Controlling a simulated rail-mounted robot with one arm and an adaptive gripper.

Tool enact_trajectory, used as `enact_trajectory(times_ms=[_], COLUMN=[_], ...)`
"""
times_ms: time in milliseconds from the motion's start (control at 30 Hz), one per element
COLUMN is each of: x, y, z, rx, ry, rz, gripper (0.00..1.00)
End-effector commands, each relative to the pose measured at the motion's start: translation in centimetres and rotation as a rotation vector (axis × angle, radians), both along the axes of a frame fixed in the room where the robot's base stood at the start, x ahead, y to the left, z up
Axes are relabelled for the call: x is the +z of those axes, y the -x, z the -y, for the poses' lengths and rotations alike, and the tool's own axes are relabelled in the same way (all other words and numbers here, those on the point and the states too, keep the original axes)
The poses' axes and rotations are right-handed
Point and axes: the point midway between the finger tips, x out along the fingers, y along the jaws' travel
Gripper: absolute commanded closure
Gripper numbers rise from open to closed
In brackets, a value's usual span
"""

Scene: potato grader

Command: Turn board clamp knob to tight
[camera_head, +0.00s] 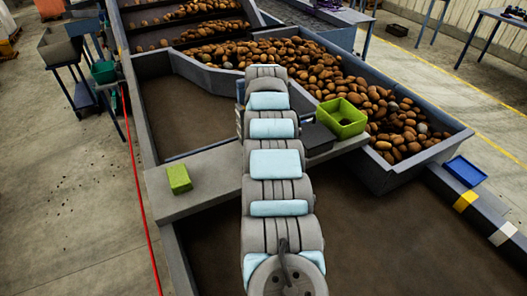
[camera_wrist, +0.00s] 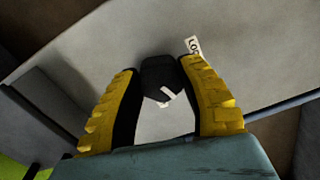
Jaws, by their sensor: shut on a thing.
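The clamp knob (camera_wrist: 161,76) is black and faceted, with a white mark on its near side, in the middle of the wrist view. My gripper (camera_wrist: 160,70) has yellow-backed, dark-padded fingers on either side of the knob and is shut on it. A white label (camera_wrist: 193,46) with black letters, partly cut off by the right finger, lies just beyond the knob on the grey board. Another pale patch shows just below the knob, too small to read. In the head view my arm hides the knob and gripper; the grey board (camera_head: 215,182) crosses beneath my arm.
A green block (camera_head: 179,178) lies on the board, left of my arm. To the right are a dark box (camera_head: 317,138) and a lime-green bin (camera_head: 342,119). Potatoes (camera_head: 300,62) fill the trough behind. A blue tray (camera_head: 465,171) sits on the right edge. A red line (camera_head: 139,190) runs along the left.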

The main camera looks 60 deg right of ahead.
Motion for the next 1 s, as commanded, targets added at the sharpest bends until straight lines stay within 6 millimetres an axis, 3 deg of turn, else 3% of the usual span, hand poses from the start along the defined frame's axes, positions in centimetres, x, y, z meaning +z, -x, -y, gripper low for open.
enact_trajectory(times_ms=[600,1000], x=[0.0,0.0], y=[-0.08,-0.21], z=[-0.09,-0.12], rx=[-0.575,-0.835], ry=[-0.001,-0.002], rz=[-0.002,-0.001], gripper=[0.95,0.95])
